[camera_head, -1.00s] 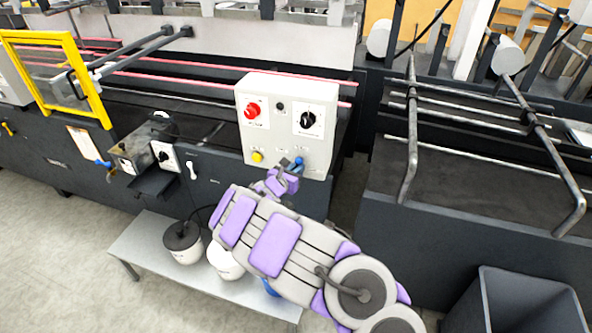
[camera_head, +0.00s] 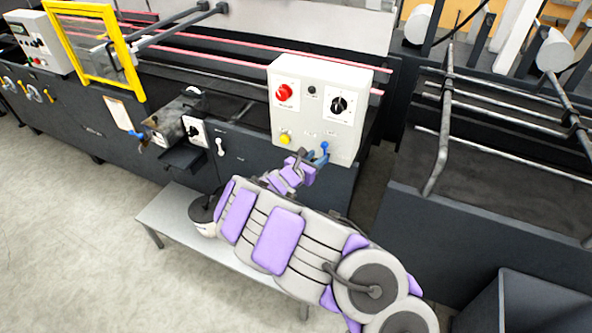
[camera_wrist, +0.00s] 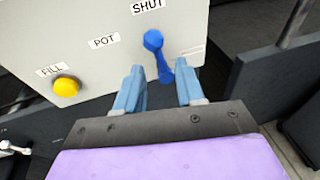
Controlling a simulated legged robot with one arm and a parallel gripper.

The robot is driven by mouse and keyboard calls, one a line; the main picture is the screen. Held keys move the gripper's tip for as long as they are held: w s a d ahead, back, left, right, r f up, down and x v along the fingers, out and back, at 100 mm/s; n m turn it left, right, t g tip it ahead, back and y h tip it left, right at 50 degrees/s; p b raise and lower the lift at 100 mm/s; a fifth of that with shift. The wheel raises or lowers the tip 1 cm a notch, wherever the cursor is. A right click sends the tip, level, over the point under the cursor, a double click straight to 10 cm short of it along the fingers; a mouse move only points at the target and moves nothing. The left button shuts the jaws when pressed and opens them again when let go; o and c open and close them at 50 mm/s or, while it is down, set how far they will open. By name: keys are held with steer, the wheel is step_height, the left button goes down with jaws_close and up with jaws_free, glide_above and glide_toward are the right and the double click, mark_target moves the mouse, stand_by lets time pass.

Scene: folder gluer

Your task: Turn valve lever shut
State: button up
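The blue valve lever (camera_wrist: 155,50) is on the front of the light grey control box. In the wrist view its round knob is at the top, just below the "SHUT" label and to the right of "POT", and its stem runs down and slightly right. The lever also shows small in the head view (camera_head: 324,149). My gripper (camera_wrist: 160,84) is open, its two blue fingers apart. The lower end of the stem appears between the fingertips; I cannot tell whether they touch it. In the head view my gripper (camera_head: 311,161) is at the box's lower edge.
The control box (camera_head: 312,118) also carries a red button (camera_head: 284,92), a black rotary knob (camera_head: 338,105) and a yellow button (camera_wrist: 66,86) marked "FILL". A low grey bench (camera_head: 172,222) with a pot stands below my arm. A dark bin (camera_head: 540,305) is at lower right.

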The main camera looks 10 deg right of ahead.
steer(key=p+v, duration=0.2)
steer(key=v, duration=1)
steer(key=shift+a+p, duration=0.2)
steer(key=shift+p, duration=0.1)
steer(key=shift+r, duration=0.15)
